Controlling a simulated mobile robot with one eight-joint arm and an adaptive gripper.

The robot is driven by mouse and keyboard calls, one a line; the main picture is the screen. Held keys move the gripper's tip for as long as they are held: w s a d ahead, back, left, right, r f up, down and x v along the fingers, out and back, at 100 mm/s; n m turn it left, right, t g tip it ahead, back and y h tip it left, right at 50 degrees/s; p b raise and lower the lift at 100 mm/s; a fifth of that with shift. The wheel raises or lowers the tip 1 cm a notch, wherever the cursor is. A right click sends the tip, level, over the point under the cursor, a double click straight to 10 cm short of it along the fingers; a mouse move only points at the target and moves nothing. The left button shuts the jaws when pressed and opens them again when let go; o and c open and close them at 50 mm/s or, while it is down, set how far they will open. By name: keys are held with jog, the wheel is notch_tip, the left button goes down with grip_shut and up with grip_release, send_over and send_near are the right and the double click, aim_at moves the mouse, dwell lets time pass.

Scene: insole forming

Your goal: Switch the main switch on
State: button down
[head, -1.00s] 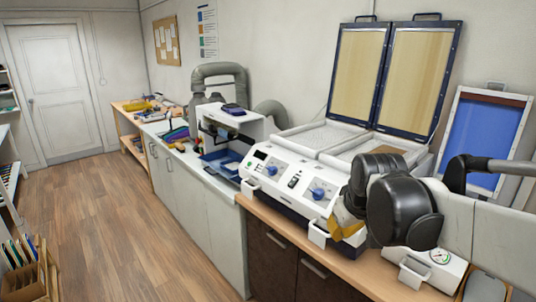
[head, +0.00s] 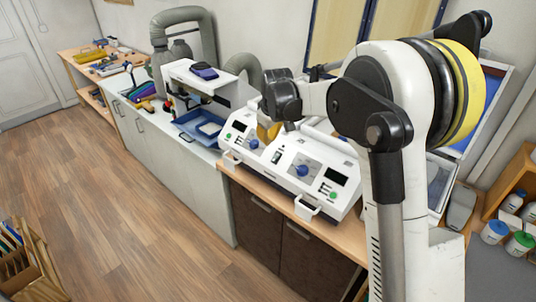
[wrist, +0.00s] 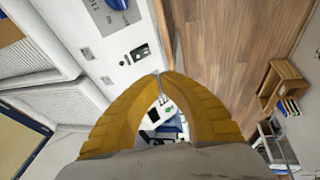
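The white forming machine (head: 300,172) stands on the wooden counter, its front panel carrying blue knobs, small displays and green buttons. The main switch (head: 277,156) appears to be the small black rocker between the two knobs; its position is too small to read. It also seems to show in the wrist view as a dark rectangle (wrist: 140,52) on the white panel, above and left of my fingertips. My gripper (head: 268,134) is over the left part of the machine, partly hidden by its own wrist. In the wrist view its yellow fingers (wrist: 160,75) meet at the tips with nothing visible between them.
A blue tray (head: 200,128) and a white press (head: 205,85) stand left of the machine. White handles (head: 305,208) stick out from the machine's front. Raised framed panels (head: 375,30) stand behind it. The wooden floor (head: 110,210) in front is clear.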

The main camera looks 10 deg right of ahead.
send_near(270, 162)
jog(key=a+f, duration=0.2)
jog(key=w+f, duration=0.1)
jog(key=d+f, duration=0.1)
jog(key=shift+w+d+f, duration=0.1)
jog(key=shift+w+f, duration=0.2)
jog(key=shift+w, duration=0.1)
jog(key=shift+w+d+f+p, duration=0.15)
jog(key=shift+d+f+p, duration=0.15)
jog(key=shift+f, duration=0.1)
jog(key=shift+f, duration=0.15)
jog(key=shift+f+b, duration=0.35)
jog(key=shift+b, duration=0.45)
jog(key=shift+r, duration=0.2)
jog(key=shift+r, duration=0.1)
